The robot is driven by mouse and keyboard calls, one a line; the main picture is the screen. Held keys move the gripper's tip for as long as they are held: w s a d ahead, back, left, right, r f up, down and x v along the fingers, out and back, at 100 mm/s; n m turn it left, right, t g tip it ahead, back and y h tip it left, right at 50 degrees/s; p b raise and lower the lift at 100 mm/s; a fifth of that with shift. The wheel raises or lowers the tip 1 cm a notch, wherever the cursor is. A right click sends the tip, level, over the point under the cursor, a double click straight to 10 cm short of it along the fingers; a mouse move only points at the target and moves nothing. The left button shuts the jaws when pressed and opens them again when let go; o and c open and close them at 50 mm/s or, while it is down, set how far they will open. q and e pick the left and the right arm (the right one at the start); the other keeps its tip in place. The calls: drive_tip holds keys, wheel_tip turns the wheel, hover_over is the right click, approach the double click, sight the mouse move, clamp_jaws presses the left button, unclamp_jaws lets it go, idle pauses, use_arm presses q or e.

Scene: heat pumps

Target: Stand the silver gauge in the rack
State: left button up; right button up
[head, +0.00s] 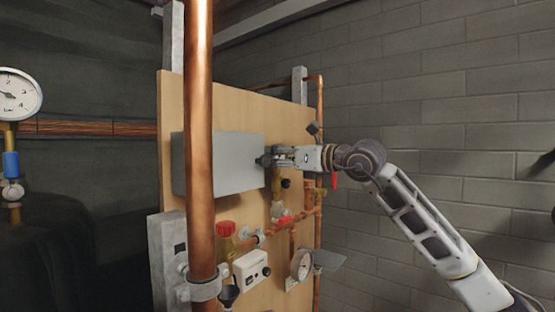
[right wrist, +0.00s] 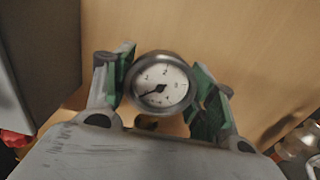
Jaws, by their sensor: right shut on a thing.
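The silver gauge (right wrist: 161,82) has a round white dial and a metal rim. In the right wrist view it sits between the two green-padded fingers of my right gripper (right wrist: 163,90), which is shut on it. In the head view my right gripper (head: 270,159) is in front of the wooden board, at the right edge of a grey box; the gauge cannot be made out clearly there. I cannot pick out a rack with certainty in either view. My left gripper is not in view.
The grey box (head: 218,163) is on the wooden board (head: 290,121). A thick copper pipe (head: 199,140) stands in front. Below are a red-capped valve (head: 226,231), a white control box (head: 251,270) and another gauge (head: 302,264). A further gauge (head: 16,94) is at far left.

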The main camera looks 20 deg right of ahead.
drive_tip(key=shift+r, duration=0.5)
drive_tip(key=shift+r, duration=0.2)
drive_tip(key=shift+r, duration=0.5)
drive_tip(key=shift+r, duration=0.15)
drive_tip(key=shift+r, duration=0.25)
